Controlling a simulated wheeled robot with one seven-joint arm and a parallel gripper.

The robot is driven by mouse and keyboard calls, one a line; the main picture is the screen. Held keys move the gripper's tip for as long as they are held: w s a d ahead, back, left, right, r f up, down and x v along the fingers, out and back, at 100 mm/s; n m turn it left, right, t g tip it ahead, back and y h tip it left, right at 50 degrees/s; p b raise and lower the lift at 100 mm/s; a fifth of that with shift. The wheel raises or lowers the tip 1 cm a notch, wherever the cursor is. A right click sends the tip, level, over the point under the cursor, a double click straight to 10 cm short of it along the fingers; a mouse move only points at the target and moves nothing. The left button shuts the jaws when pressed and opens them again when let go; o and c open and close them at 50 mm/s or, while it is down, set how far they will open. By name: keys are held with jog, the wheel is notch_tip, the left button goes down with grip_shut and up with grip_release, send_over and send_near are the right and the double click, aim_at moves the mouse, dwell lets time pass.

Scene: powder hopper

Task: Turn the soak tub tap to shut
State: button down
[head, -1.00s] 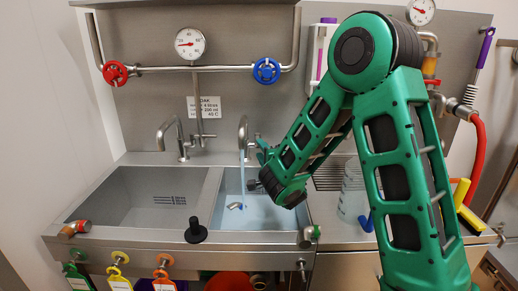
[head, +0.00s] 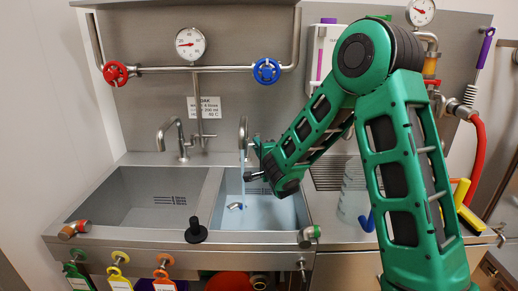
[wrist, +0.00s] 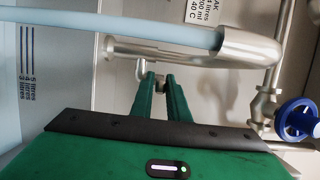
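The soak tub (head: 230,221) is the right basin, with bluish water in it. Its tap (head: 243,128) stands behind it, and a blue stream (head: 243,180) runs from the spout. In the wrist view the metal spout (wrist: 245,46) and the stream (wrist: 120,22) cross the top. A small metal tap handle (wrist: 150,67) shows at my fingertips, partly hidden by them. My gripper (wrist: 160,78) has its two green fingers apart with a narrow gap, the tips at the handle; contact is unclear. In the head view my gripper (head: 257,146) is beside the tap, partly hidden by my wrist.
An empty basin (head: 135,196) with its own tap (head: 170,132) lies left. A black knob (head: 196,231) stands on the front rim. A red valve wheel (head: 115,73) and a blue one (head: 267,70) are on the wall pipe above. A small object (head: 237,206) is in the tub.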

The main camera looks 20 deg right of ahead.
jog(key=shift+s+d+f, duration=0.1)
jog(key=shift+s+d, duration=0.1)
jog(key=shift+d, duration=0.95)
jog(key=shift+d+f, duration=0.1)
jog(key=shift+d, duration=1.05)
jog(key=shift+w+d, duration=0.2)
jog(key=shift+d, duration=0.3)
jog(key=shift+w+d, duration=0.2)
jog(key=shift+d, duration=0.25)
